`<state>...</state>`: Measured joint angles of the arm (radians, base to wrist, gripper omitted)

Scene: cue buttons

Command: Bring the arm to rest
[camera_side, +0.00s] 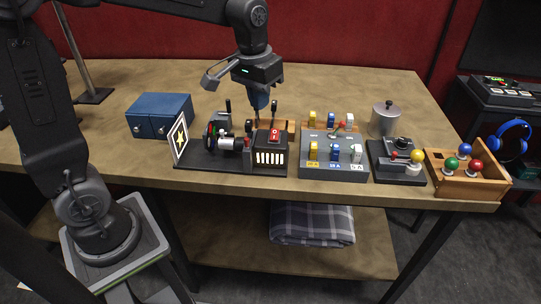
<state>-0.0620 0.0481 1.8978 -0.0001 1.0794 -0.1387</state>
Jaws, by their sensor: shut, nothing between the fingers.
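My gripper (263,106) hangs at the end of my arm over the wooden table, pointing down. Its fingers look shut and nothing shows between them. It is just above and behind the black device (215,168) that carries a red switch (275,136), a dial and levers. I cannot tell from this angle whether the fingertips touch anything.
A blue box (160,115) stands left. Right are a grey panel (333,171) with coloured switches, a joystick box (398,172), a metal pot (385,119) and a wooden crate (455,188) with coloured balls. The back of the table (350,80) is clear.

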